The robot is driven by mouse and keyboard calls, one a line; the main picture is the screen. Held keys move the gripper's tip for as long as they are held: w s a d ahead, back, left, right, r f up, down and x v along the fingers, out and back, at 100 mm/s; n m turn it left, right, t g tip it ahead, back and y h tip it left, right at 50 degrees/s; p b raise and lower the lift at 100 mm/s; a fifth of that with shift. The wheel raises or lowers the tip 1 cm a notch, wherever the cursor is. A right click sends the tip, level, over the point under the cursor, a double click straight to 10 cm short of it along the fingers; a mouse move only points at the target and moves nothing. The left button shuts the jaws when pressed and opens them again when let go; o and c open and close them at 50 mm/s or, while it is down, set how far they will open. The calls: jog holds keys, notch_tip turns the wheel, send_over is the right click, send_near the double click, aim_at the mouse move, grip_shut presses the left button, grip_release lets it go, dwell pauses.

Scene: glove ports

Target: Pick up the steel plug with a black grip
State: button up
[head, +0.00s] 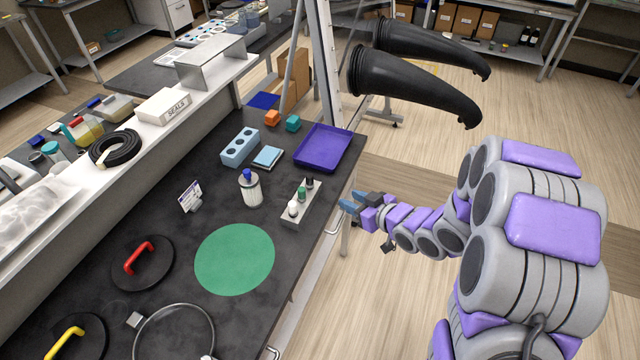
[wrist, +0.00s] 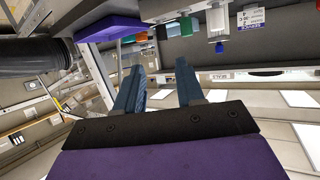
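A small pale rack (head: 300,208) stands near the right edge of the black bench, holding three upright plugs in a row. The plug with a black grip (head: 310,182) is at the far end, beside one with a green grip (head: 302,193); one with a white grip (head: 293,208) is nearest. My gripper (head: 345,201) is to the right of the rack, off the bench edge and apart from the plugs. In the wrist view its two blue fingers (wrist: 159,65) are spread with nothing between them. The black-grip plug cannot be made out clearly there.
A purple tray (head: 323,147) lies behind the rack at the bench edge. A white bottle with a blue cap (head: 250,188) and a green round mat (head: 235,259) are to its left. Black glove sleeves (head: 415,85) jut out above the floor behind my arm.

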jog(key=b, duration=0.3)
send_near(312, 182)
jog(key=x, duration=0.3)
jog(key=shift+s, duration=0.1)
jog(key=shift+b+x, duration=0.65)
jog(key=shift+x, duration=2.55)
jog(key=shift+d, duration=0.1)
jog(key=shift+c, duration=0.4)
grip_shut()
